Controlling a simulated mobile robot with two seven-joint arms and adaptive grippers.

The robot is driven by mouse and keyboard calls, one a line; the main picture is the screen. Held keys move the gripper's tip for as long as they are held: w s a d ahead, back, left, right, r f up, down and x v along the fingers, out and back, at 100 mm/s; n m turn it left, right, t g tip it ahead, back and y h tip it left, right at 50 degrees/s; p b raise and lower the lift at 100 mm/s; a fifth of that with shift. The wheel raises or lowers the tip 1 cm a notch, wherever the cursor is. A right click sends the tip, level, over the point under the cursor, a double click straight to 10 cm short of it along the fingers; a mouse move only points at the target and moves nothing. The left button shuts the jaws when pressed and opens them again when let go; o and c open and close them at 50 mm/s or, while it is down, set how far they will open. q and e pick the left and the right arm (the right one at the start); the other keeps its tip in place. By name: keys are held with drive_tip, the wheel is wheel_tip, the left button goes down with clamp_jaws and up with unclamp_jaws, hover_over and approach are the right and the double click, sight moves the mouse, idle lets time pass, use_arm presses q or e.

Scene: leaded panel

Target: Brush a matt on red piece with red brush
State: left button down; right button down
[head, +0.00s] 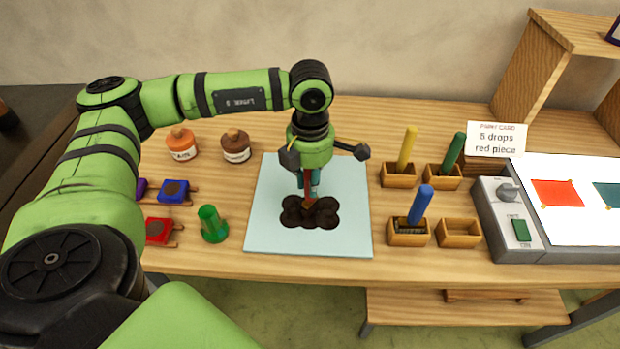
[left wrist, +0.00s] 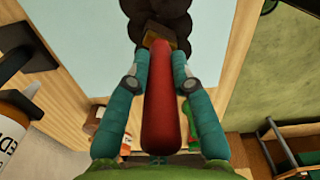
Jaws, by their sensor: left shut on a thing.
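My left gripper (head: 311,182) is shut on the red brush (left wrist: 162,100), which points down over the pale blue mat. In the left wrist view both teal fingers (left wrist: 158,75) flank the red handle. The brush tip (head: 308,204) is at the dark brown patch (head: 322,213) on the mat (head: 268,238); I cannot tell whether it touches. A red piece (head: 557,193) lies on the white lit panel at the right. Another red block (head: 159,231) sits at the left of the table. My right gripper is not in view.
Wooden holders with yellow (head: 406,148), green (head: 453,152) and blue (head: 420,204) brushes stand right of the mat; one holder (head: 458,233) is empty. Two jars (head: 236,146), (head: 181,144) and a green stamp-like object (head: 211,224) stand left. A card (head: 497,139) reads "5 drops red piece".

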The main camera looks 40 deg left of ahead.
use_arm(q)
drive_tip(key=shift+r+p, duration=1.9)
drive_tip(key=shift+r, duration=1.6)
